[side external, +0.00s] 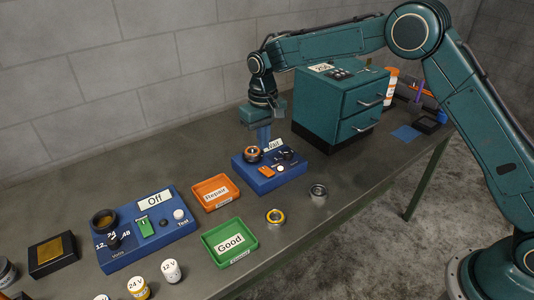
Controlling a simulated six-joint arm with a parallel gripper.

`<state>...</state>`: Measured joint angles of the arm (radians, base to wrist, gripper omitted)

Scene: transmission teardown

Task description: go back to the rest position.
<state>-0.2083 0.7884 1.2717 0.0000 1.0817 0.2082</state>
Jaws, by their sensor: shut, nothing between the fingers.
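My gripper (264,136) points down above the back of the smaller blue test box (289,180) near the middle of the table. Its fingers are shut, with nothing seen between them. Just below and left of the fingertips, a dark ring part with an orange band (253,154) sits on that box. I cannot tell whether the fingertips touch anything there. The box also has an orange switch (266,171) and a white label partly turned away.
An orange Repair tray (197,205) and a green Good tray (212,262) lie left of the box. Two ring parts (276,217) (318,194) stand in front. A teal drawer cabinet (311,130) stands behind right. A larger blue box (118,255) marked Off is at left.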

